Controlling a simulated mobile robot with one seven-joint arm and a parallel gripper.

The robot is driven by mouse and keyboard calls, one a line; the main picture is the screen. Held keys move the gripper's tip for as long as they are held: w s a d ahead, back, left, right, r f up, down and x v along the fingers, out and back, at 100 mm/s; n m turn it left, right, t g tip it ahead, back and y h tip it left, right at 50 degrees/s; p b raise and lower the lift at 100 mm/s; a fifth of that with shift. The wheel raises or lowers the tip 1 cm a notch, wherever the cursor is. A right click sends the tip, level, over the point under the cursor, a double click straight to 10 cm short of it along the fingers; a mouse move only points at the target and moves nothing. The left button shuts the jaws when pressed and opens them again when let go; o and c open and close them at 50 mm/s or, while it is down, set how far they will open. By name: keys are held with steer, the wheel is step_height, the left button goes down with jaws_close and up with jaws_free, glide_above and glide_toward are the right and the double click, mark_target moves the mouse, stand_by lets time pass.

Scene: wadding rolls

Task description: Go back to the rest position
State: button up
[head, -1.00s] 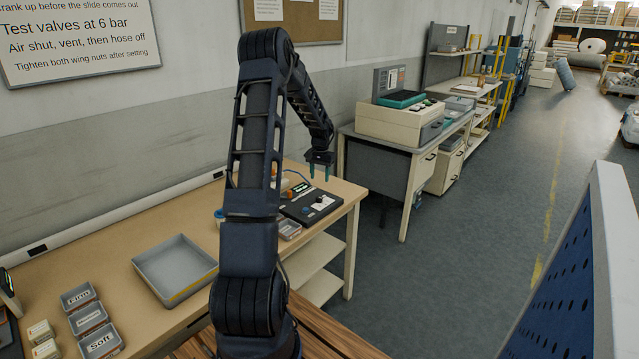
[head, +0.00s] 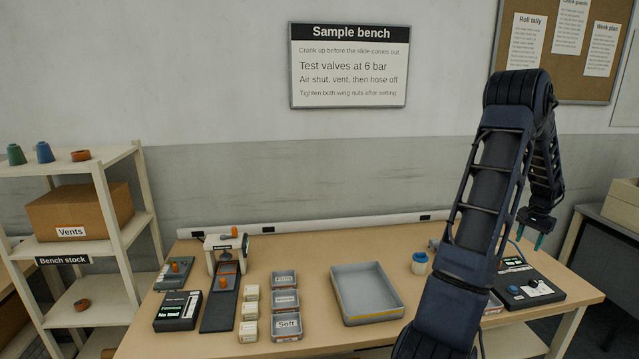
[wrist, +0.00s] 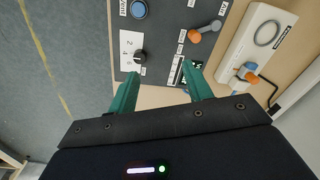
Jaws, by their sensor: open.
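My gripper (head: 531,238) hangs at the right end of the bench in the head view, above the black control box (head: 524,286) and apart from it. Its two green fingers are open and empty. In the wrist view, the gripper (wrist: 160,76) points at the control panel (wrist: 122,62), with a blue button, a black numbered knob and an orange-tipped lever in front of the fingers. My raised arm hides part of the bench and what lies behind it.
The bench (head: 376,230) holds a grey tray (head: 337,300), several labelled bins (head: 285,299), a small press (head: 226,243) and a blue-lidded jar (head: 419,264). A shelf rack (head: 118,215) stands left. Open floor (wrist: 45,125) shows beside the bench.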

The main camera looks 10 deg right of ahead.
steer(key=w+a+r+n+t, duration=0.1)
steer(key=a+r+n, duration=0.1)
steer(key=a+r, duration=0.65)
steer(key=w+a+r+n, duration=0.2)
steer(key=a+r, duration=0.2)
steer(key=a, duration=1)
steer(key=w+a+r+n+t, duration=0.15)
steer(key=a+r, duration=0.45)
steer(key=a, duration=0.6)
steer(key=s+a+r+n, duration=0.1)
steer(key=s+a+n, duration=0.3)
steer(key=s+a, duration=0.5)
steer(key=s+a+r+n+t, duration=0.1)
steer(key=s+a+n, duration=0.3)
steer(key=s+a, duration=0.6)
steer(key=a, duration=0.5)
steer(key=shift+s, duration=0.15)
steer(key=shift+t, duration=0.25)
steer(key=shift+c, duration=0.2)
